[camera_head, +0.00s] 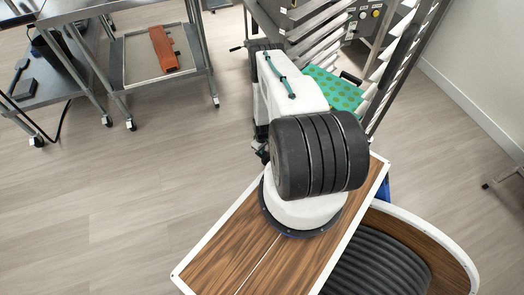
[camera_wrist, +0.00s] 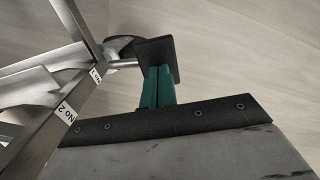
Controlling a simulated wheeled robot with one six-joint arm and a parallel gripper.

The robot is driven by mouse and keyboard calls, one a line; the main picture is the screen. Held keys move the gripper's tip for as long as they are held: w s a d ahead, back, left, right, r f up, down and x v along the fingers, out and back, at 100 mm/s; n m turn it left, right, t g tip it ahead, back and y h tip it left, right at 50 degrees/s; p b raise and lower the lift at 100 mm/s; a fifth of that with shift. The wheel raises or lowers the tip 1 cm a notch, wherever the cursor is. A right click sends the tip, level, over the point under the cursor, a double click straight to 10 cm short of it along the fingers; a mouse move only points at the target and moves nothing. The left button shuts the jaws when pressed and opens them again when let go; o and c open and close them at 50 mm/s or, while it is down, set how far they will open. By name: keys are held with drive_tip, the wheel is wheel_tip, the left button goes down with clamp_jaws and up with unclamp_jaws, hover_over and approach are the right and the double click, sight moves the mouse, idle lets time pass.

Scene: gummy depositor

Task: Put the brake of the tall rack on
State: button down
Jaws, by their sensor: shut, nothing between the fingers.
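The tall rack (camera_head: 405,62), a metal frame with several slanted shelves, stands behind my arm in the head view. In the wrist view, its metal post (camera_wrist: 58,122) with a "No 2" label fills the left side. My gripper (camera_wrist: 158,86) shows two green fingers close together, shut and empty, pointing down toward the floor. A flat black square plate (camera_wrist: 158,52) lies at the fingertips, with a metal rod running left from it toward the rack. A dark rounded part, possibly a caster (camera_wrist: 119,46), is just left of it. I cannot tell whether the plate is the brake or whether the fingers touch it.
A green spotted sheet (camera_head: 338,92) shows at the rack beside my arm. A machine panel with buttons (camera_head: 366,18) stands behind the rack. A wheeled metal table (camera_head: 112,50) is at the upper left, with a red-brown object (camera_head: 164,48).

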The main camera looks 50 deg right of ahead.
drive_tip(key=shift+f, duration=0.25)
drive_tip(key=shift+a+f, duration=0.4)
drive_tip(key=shift+f, duration=0.35)
drive_tip(key=shift+a+f, duration=0.45)
drive_tip(key=shift+f, duration=0.25)
drive_tip(key=shift+a+f, duration=0.4)
drive_tip(key=shift+f, duration=0.35)
